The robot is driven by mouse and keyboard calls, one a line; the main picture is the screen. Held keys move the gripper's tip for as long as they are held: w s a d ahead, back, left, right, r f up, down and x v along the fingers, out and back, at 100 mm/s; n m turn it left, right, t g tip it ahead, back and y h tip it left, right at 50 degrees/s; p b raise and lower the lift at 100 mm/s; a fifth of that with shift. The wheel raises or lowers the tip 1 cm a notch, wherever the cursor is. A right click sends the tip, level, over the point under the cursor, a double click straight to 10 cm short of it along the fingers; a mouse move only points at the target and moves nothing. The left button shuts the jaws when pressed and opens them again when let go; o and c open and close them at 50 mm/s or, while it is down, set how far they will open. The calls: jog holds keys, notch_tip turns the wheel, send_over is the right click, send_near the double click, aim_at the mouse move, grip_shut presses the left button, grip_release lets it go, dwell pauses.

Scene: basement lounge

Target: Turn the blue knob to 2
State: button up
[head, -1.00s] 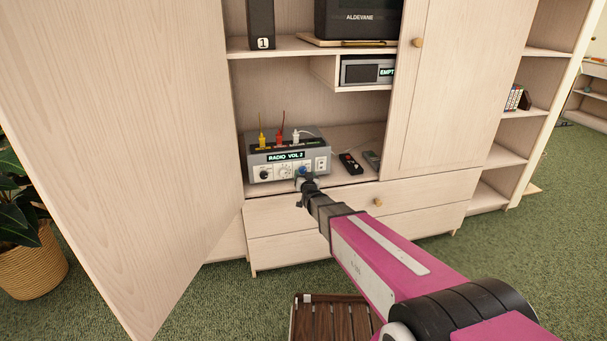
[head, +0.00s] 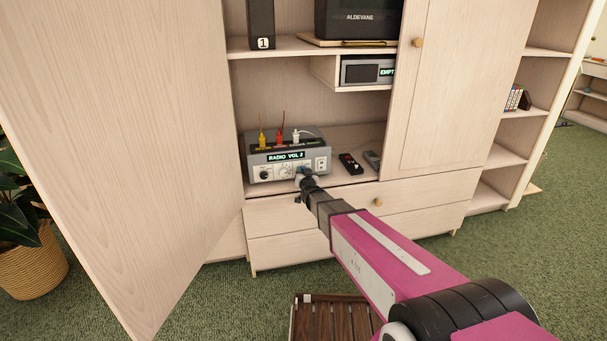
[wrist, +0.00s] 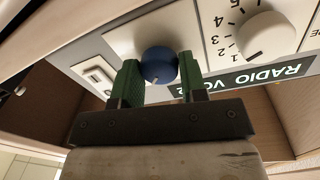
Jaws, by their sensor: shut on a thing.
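The grey radio unit (head: 254,159) sits on the cabinet's lower shelf, and its display (head: 286,156) reads "RADIO VOL 2". The blue knob (wrist: 158,64) is between my gripper's two green fingers in the wrist view, where the panel appears upside down. A small pale mark shows on the knob's edge nearest my gripper. My gripper (wrist: 158,82) is shut on the blue knob. In the head view my gripper (head: 306,180) is at the panel's front right and mostly hides the knob. No numbers around the blue knob can be read.
A white knob (wrist: 266,38) with a numbered scale is beside the blue knob; a black knob (head: 265,174) is farther left. Yellow, red and white plugs stand on top. A black remote (head: 350,164) lies right of the unit. An open cabinet door (head: 130,130) stands left.

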jog(key=m, duration=0.4)
jog(key=shift+m+g, duration=0.3)
jog(key=shift+m, duration=1.8)
jog(key=o, duration=0.9)
jog(key=shift+s+d, duration=0.1)
jog(key=shift+s, duration=0.05)
jog(key=v, duration=1)
jog(key=shift+s+d, duration=0.15)
jog(key=shift+s, duration=0.15)
